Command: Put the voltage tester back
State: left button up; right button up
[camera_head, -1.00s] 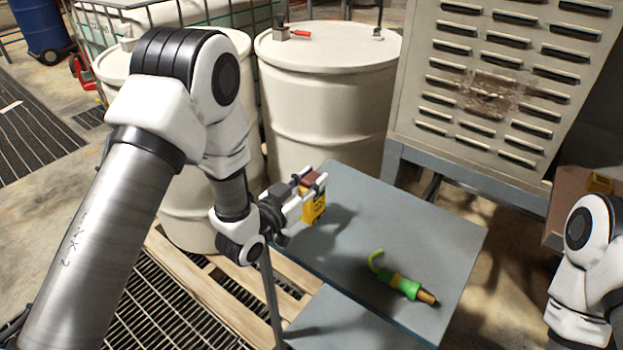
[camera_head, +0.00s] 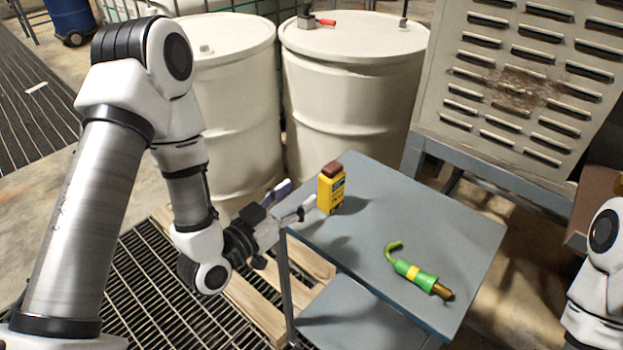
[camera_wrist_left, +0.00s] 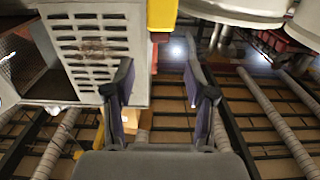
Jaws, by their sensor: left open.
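The yellow voltage tester (camera_head: 327,194), a box-shaped device with a brown top and a dark label, stands upright near the left corner of the grey table (camera_head: 420,225). My left gripper (camera_head: 296,198) is open just left of the tester, with its fingers apart and empty. In the left wrist view my open fingers (camera_wrist_left: 158,80) show with nothing between them, and a yellow part of the tester (camera_wrist_left: 161,13) shows beyond them at the top edge. My right gripper is out of view; only part of my right arm shows at the right edge.
A green and yellow tool with a hooked end (camera_head: 417,276) lies on the table's right part. White drums (camera_head: 350,95) stand behind the table, and a louvred metal cabinet (camera_head: 520,100) stands behind at right. A lower grey surface (camera_head: 345,315) is in front. The table's middle is clear.

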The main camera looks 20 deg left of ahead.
pick_arm(q)
jog(key=s+f+n+g+y, duration=0.1)
jog(key=s+f+g, duration=0.25)
jog(key=f, duration=0.45)
jog(key=s+f+g+y, duration=0.1)
jog(key=s+f+g, duration=0.25)
jog(key=f, duration=0.45)
jog(key=s+a+f+n+g+y, duration=0.3)
jog(key=s+f+g, duration=0.7)
jog(key=s, duration=0.7)
notch_tip(320, 180, down, 3)
jog(key=shift+s+a+f+y, duration=0.2)
jog(key=shift+s+a+y, duration=0.15)
jog(key=shift+y, duration=0.05)
